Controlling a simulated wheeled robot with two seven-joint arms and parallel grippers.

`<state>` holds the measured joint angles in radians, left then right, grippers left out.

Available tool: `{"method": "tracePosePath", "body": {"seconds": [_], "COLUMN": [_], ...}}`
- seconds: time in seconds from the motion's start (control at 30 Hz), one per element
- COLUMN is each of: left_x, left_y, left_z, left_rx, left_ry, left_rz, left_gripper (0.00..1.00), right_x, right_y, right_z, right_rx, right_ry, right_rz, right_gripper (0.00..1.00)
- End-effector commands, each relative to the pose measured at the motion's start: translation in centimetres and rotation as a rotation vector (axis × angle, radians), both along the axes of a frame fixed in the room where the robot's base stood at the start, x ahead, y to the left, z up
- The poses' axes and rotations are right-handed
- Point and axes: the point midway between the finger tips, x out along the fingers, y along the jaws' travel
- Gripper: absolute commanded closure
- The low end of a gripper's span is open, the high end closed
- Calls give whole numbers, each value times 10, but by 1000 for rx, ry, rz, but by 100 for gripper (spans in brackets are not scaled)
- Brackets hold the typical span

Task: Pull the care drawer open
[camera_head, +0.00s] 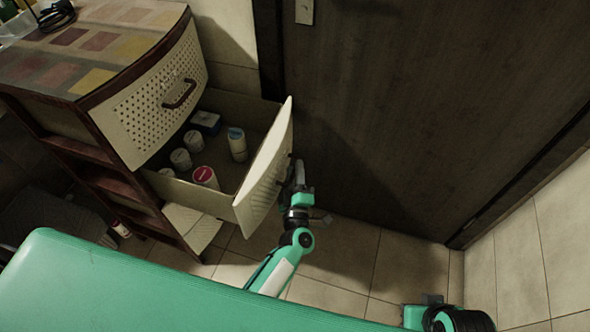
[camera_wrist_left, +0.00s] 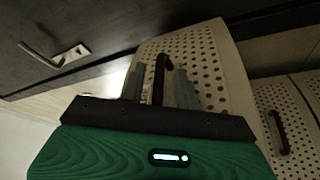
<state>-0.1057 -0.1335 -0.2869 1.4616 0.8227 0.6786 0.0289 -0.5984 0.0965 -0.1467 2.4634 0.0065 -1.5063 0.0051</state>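The care drawer (camera_head: 265,170) stands pulled out of the cabinet, its pale perforated front swung toward the dark door. Inside are several white tubs (camera_head: 206,177) and a blue box (camera_head: 206,122). My left gripper (camera_head: 298,172) is at the outer face of the drawer front, by its handle. In the left wrist view, the dark handle (camera_wrist_left: 159,80) stands between the two grey fingers of the left gripper (camera_wrist_left: 160,88). A gap shows beside the bar, so the fingers look open around it. A part of my right arm shows at the lower right; its fingers cannot be made out.
The cabinet (camera_head: 100,60) has a closed upper drawer (camera_head: 155,95) with a dark handle above the open one. A dark door (camera_head: 420,90) stands close behind the drawer. Tiled floor (camera_head: 345,255) is free at right, with a tiled wall (camera_head: 545,235) beyond.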

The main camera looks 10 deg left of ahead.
Motion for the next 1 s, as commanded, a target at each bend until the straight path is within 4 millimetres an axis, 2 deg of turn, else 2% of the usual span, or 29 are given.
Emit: {"method": "tracePosePath", "body": {"seconds": [0.4,0.53,0.73,1.0], "left_x": [-83,-105,-122,-124], "left_y": [-22,-28,-33,-33], "left_z": [-20,-24,-27,-28], "left_rx": [-2,-2,-1,-1], "left_ry": [4,3,1,1], "left_rz": [0,0,-1,-1], "left_gripper": [67,67,67,67], "right_x": [1,1,0,1], "right_y": [0,0,0,0], "right_z": [-1,-2,0,3], "right_rx": [-1,-1,-1,0], "right_ry": [0,1,0,-7], "right_rz": [0,0,0,0], "right_gripper": [100,100,100,100]}}
